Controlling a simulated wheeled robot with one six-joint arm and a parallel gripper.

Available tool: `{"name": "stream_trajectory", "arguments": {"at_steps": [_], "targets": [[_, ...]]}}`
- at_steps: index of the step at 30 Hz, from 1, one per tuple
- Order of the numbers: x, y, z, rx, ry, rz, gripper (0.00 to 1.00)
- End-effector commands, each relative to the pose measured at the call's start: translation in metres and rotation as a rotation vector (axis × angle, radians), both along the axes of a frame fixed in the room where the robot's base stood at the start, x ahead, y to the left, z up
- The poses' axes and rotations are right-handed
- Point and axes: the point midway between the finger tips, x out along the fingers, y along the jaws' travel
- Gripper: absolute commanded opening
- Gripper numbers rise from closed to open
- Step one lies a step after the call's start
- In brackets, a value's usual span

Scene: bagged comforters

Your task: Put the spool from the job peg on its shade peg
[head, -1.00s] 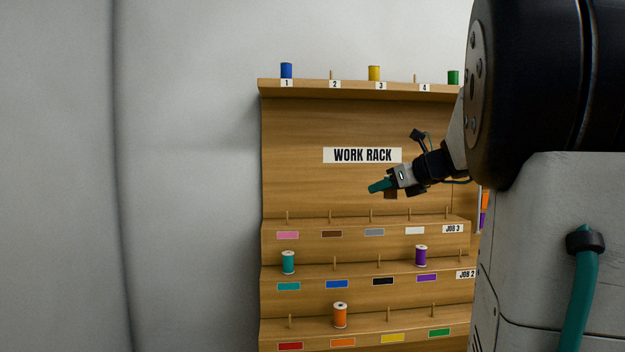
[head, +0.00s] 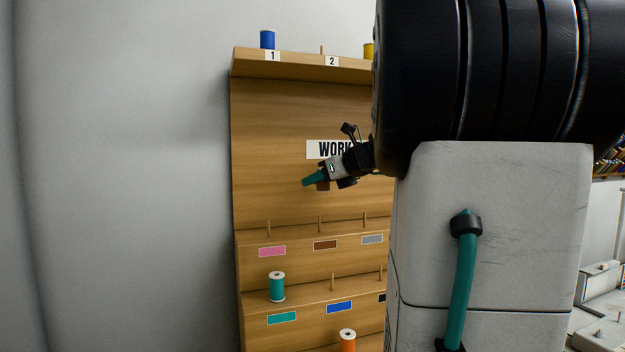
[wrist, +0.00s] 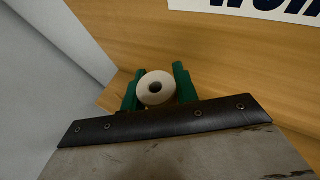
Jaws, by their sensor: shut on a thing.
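My gripper (head: 309,181) is in front of the rack's back board, above the top stepped row in the head view. Its green fingers are shut on a spool (wrist: 156,88), whose pale round end with a dark hole shows in the wrist view. A dark brown part of the spool (head: 323,186) shows beside the fingers in the head view. Below the gripper, the brown label (head: 325,245) has an empty peg (head: 320,225) above it. Pegs above the pink label (head: 272,252) and grey label (head: 372,239) are also empty. Job peg 2 (head: 321,49) on the top shelf is empty.
A blue spool (head: 267,40) stands at 1 and a yellow spool (head: 368,51) is partly hidden. A teal spool (head: 277,287) and an orange spool (head: 347,341) stand on lower rows. My arm hides the rack's right side. Clear wall lies left.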

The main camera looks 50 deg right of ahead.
Motion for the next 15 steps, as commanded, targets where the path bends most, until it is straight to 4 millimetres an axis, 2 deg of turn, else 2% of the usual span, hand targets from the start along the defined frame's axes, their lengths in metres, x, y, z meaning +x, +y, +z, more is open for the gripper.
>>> {"name": "stream_trajectory", "arguments": {"at_steps": [5, 15], "targets": [[0.002, 0.005, 0.000, 0.000, 0.002, 0.002, 0.04], [-0.001, 0.001, -0.023, 0.002, 0.002, -0.004, 0.04]]}}
